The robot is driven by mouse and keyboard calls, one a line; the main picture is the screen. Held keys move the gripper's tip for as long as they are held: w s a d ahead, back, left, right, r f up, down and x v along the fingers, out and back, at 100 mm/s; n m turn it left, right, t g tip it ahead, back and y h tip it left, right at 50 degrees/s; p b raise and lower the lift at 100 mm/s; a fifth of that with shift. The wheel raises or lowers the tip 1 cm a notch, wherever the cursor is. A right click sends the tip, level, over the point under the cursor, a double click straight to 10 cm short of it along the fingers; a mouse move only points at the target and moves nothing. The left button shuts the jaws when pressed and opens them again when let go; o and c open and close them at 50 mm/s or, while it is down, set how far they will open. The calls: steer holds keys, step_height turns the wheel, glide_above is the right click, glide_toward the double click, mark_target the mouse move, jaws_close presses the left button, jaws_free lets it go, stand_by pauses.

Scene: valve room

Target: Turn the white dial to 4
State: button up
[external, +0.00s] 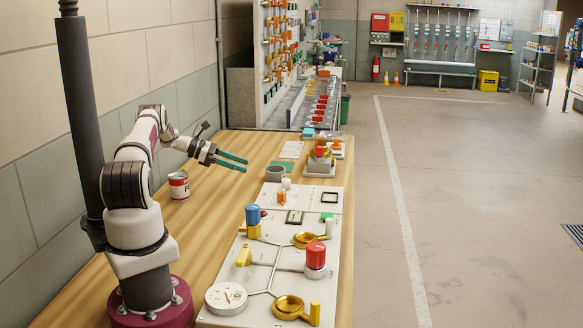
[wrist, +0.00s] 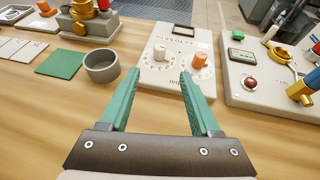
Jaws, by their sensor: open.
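The white dial (wrist: 159,54) stands on a pale panel (wrist: 166,83) ahead of my gripper in the wrist view. In the external view the white dial (external: 286,184) is small, beside an orange dial (external: 281,198). Marks ring the dials, but I cannot read the numbers or the dial's setting. My gripper (wrist: 159,77) is open, its two green fingers apart and empty, with the white dial beyond the gap between the fingertips. In the external view my gripper (external: 245,165) hangs above the wooden bench, to the left of and apart from the panel.
A grey round cup (wrist: 101,67) and a green mat (wrist: 61,63) lie left of the panel. A larger valve board (external: 270,262) with red and blue knobs and yellow valves stands on the near side. A red-and-white can (external: 179,187) stands near my arm. Bare wood lies below my gripper.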

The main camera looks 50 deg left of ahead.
steer(key=n+t+y, duration=0.2)
steer(key=n+y, duration=0.2)
glide_toward(286, 182)
steer(key=x, duration=0.7)
steer(key=a+x, duration=0.1)
steer(key=x, duration=0.2)
steer(key=shift+w+f, duration=0.2)
steer(key=shift+w, duration=0.2)
jaws_close()
